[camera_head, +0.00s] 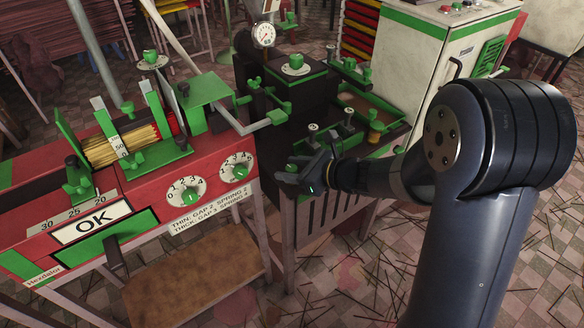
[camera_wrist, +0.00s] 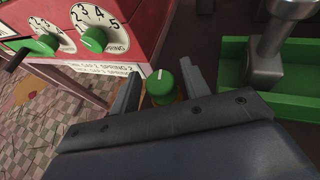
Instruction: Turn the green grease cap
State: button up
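In the wrist view, a round green cap (camera_wrist: 160,88) with a short white mark on top appears between the two fingers of my gripper (camera_wrist: 162,80). A brownish base shows just below the cap. The fingers are apart, with a narrow gap on each side of the cap in the picture. I cannot tell whether the fingertips reach its height. In the head view, my gripper (camera_head: 308,180) is beside the front of the dark machine, right of the red panel.
The red panel (camera_head: 150,195) with two numbered green dials is close on the left; one dial (camera_wrist: 94,39) shows beside my gripper. A green tray (camera_wrist: 285,75) and a grey metal fitting (camera_wrist: 268,55) are on the right. A pressure gauge (camera_head: 263,34) stands behind.

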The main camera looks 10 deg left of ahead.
jog(key=shift+o, duration=0.3)
jog(key=p+v, duration=0.1)
jog(key=v, duration=1)
jog(key=shift+p, duration=0.35)
jog(key=shift+a, duration=0.15)
jog(key=b+x, duration=0.2)
jog(key=x, duration=0.9)
jog(key=shift+f, duration=0.15)
jog(key=shift+m+t+h+b, duration=0.3)
jog(key=shift+m+t+b, duration=0.2)
jog(key=shift+m+t, duration=0.25)
jog(key=shift+r+n+g+p, duration=0.25)
jog(key=shift+p, duration=0.1)
